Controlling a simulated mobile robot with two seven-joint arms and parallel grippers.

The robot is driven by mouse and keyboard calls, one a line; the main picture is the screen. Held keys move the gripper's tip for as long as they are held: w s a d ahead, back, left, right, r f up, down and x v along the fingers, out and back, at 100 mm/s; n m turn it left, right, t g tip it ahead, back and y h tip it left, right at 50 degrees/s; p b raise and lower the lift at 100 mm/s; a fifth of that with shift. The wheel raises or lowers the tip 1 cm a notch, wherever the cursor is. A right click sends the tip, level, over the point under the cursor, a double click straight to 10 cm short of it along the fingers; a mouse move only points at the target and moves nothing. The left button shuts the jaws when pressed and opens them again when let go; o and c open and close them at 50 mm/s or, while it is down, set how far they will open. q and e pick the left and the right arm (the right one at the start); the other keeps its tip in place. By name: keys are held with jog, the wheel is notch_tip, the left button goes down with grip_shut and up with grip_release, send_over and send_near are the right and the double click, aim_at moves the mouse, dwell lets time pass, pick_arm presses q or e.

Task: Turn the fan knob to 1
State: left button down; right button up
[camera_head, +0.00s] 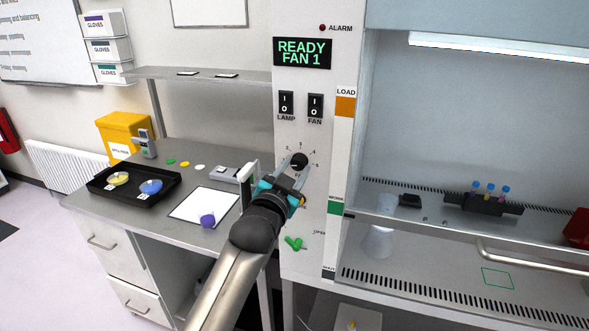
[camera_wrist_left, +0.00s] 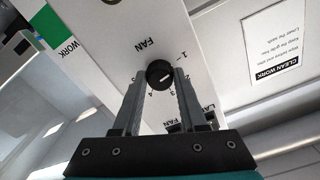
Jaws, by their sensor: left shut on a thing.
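The fan knob (camera_head: 299,160) is a round black dial on the white control panel, with numbers around it. In the wrist view the knob (camera_wrist_left: 159,74) sits between the two fingertips, with a short white mark on its face. I cannot tell exactly which number the mark points to. My left gripper (camera_head: 296,172) reaches the panel from below left and is shut on the knob; its fingers also show in the left wrist view (camera_wrist_left: 161,84). The display (camera_head: 302,53) above reads READY FAN 1. My right gripper is not in view.
Lamp switch (camera_head: 286,103) and fan switch (camera_head: 315,105) sit above the knob; a green valve handle (camera_head: 294,243) is below. A bench (camera_head: 180,222) with a black tray (camera_head: 105,190) stands left. The cabinet right holds a tube rack (camera_head: 483,205) and a front bar (camera_head: 535,257).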

pick_arm(q)
jog(key=shift+c, duration=2.2)
grip_release()
jog(key=shift+s, duration=0.15)
jog(key=b+v, duration=0.1)
jog(key=v, duration=1.4)
